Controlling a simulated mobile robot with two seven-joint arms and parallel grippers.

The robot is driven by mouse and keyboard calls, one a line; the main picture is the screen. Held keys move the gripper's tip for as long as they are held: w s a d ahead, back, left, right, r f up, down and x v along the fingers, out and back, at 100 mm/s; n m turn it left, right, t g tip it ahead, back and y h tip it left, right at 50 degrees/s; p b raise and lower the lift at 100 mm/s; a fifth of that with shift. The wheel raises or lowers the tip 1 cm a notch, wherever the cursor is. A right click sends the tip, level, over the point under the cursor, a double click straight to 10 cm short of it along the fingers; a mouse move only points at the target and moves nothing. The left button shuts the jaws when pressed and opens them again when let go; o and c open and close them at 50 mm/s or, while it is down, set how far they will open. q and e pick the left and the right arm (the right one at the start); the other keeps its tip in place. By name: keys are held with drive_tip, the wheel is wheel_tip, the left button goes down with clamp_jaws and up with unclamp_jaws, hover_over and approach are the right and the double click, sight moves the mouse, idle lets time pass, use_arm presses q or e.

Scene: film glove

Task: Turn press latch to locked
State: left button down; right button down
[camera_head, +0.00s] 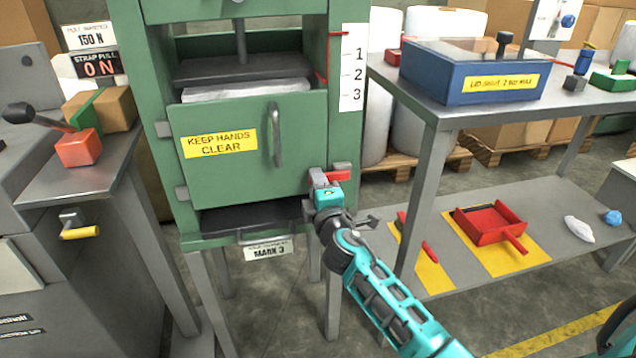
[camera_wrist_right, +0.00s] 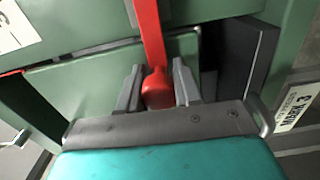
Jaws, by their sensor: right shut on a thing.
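The green press (camera_head: 340,130) stands in the middle of the head view, with its green door (camera_head: 225,175) across the front. The red press latch (camera_head: 338,176) is at the door's lower right corner, and its bar shows pointing right. My right gripper (camera_head: 320,183) is at the latch, partly covering it. In the right wrist view the red latch (camera_wrist_right: 149,35) runs up from its rounded end, which sits between the two fingers of my right gripper (camera_wrist_right: 158,88). The fingers are shut on that end. My left gripper is not in view.
A grey table (camera_head: 430,108) with a blue box (camera_head: 470,75) stands right of the press, with a red tray (camera_head: 490,222) on its lower shelf. A grey bench with an orange block (camera_head: 78,149) and a black-knobbed lever (camera_head: 22,113) is at left.

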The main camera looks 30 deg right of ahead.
drive_tip(key=shift+a+f+n, duration=0.1)
drive_tip(key=shift+a+n, duration=0.05)
drive_tip(key=shift+n, duration=0.15)
drive_tip(key=c, duration=0.8)
unclamp_jaws()
drive_tip(key=shift+s, duration=0.1)
drive_tip(key=v, duration=1.2)
drive_tip(key=shift+s+f+p, duration=0.1)
drive_tip(key=shift+s+p, duration=0.2)
drive_tip(key=shift+s, duration=0.05)
